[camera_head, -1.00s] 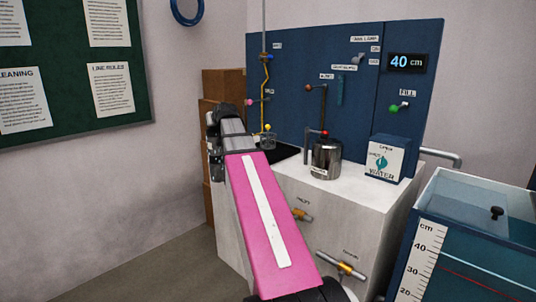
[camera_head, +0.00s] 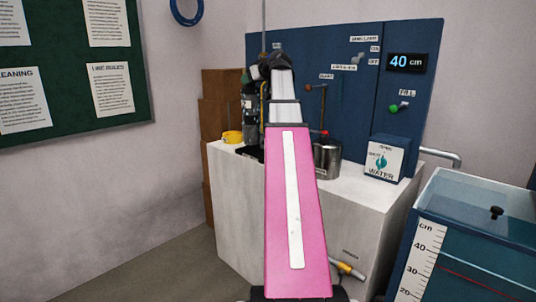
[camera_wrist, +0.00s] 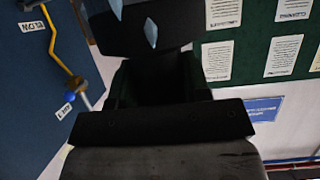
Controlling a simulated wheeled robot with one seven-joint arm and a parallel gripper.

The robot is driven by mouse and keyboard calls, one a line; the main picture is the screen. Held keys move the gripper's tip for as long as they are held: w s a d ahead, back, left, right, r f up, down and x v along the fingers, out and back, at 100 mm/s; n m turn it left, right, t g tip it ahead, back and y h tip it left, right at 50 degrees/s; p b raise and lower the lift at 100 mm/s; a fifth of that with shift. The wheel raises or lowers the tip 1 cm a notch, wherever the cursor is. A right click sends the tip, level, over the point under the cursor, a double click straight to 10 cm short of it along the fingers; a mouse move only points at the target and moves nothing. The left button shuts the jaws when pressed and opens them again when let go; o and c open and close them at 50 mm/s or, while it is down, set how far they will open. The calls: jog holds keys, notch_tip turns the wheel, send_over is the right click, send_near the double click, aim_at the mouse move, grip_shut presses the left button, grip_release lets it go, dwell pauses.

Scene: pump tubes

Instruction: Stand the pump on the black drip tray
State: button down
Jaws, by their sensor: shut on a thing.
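My gripper (camera_head: 249,112) hangs downward at the left end of the white counter, beyond my pink arm link. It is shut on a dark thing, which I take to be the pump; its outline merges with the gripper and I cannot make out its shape. A strip of the black drip tray (camera_head: 248,153) shows just below, on the counter top. I cannot tell whether the held thing touches the tray. In the wrist view, dark gripper parts and two pale blue tips fill the middle, and the held thing is not clear.
A yellow round thing (camera_head: 232,137) lies on the counter's left edge. A steel jug (camera_head: 327,160) and a water box (camera_head: 387,158) stand to the right on the counter (camera_head: 240,195). The blue panel (camera_head: 345,100) rises behind. A water tank (camera_head: 470,240) stands at far right.

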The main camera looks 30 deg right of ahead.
jog(key=shift+s+d+r, duration=0.1)
jog(key=shift+d+r, duration=0.3)
jog(key=shift+r, duration=0.1)
jog(key=w+d+f, duration=0.5)
jog(key=d+f, duration=0.5)
jog(key=f, duration=0.1)
jog(key=shift+d, duration=0.15)
dwell(0.3)
jog(key=c, duration=0.6)
grip_release()
jog(key=shift+s+f, duration=0.1)
jog(key=shift+f, duration=0.05)
jog(key=v, duration=1.2)
